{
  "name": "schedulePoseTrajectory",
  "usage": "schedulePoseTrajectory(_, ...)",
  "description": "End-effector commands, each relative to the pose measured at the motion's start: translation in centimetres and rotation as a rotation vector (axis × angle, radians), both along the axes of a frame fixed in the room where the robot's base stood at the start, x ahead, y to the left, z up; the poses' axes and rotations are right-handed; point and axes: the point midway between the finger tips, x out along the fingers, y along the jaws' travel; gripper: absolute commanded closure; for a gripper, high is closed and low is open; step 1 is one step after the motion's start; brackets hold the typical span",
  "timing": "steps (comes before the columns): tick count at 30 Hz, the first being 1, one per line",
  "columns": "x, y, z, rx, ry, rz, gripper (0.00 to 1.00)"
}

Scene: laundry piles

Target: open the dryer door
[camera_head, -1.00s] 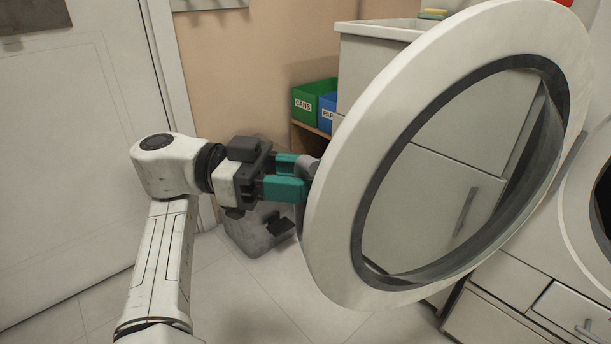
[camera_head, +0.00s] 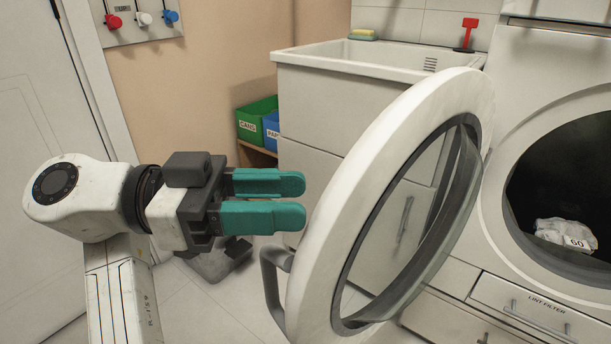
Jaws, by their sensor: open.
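The round white dryer door (camera_head: 335,225) with a dark-rimmed glass window stands swung well out from the dryer (camera_head: 490,215). Its grey bar handle (camera_head: 270,285) shows at the lower left edge of the door. My gripper (camera_head: 303,200) has two teal fingers, parted with nothing between them. It is left of the door, above the handle in the picture and apart from it. The dryer's round opening (camera_head: 560,170) is uncovered, and a white cloth piece marked 60 (camera_head: 566,234) lies inside.
A white sink cabinet (camera_head: 315,110) stands behind the door, with a sponge (camera_head: 362,35) on its rim. Green (camera_head: 256,118) and blue (camera_head: 271,130) bins sit beside it. A lint filter drawer (camera_head: 530,308) is under the opening. Red, white and blue knobs (camera_head: 143,18) are on the wall.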

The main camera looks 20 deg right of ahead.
Motion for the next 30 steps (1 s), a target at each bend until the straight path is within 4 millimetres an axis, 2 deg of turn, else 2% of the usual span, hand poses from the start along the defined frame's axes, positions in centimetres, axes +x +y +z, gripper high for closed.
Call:
schedulePoseTrajectory(3, -2.1, -0.3, 1.3, -0.003, -0.003, -0.002, 0.58)
schedulePoseTrajectory(9, -4.5, -0.6, 2.2, -0.002, -0.001, 0.000, 0.58)
schedulePoseTrajectory(15, -5.5, -0.7, 2.5, 0.001, 0.000, 0.001, 0.58)
schedulePoseTrajectory(22, -5.5, -0.7, 2.4, 0.001, 0.000, 0.000, 0.58)
schedulePoseTrajectory(23, -5.5, -0.7, 2.4, 0.001, 0.000, 0.000, 0.59)
schedulePoseTrajectory(30, -5.5, -0.7, 2.6, 0.001, 0.000, 0.000, 0.82)
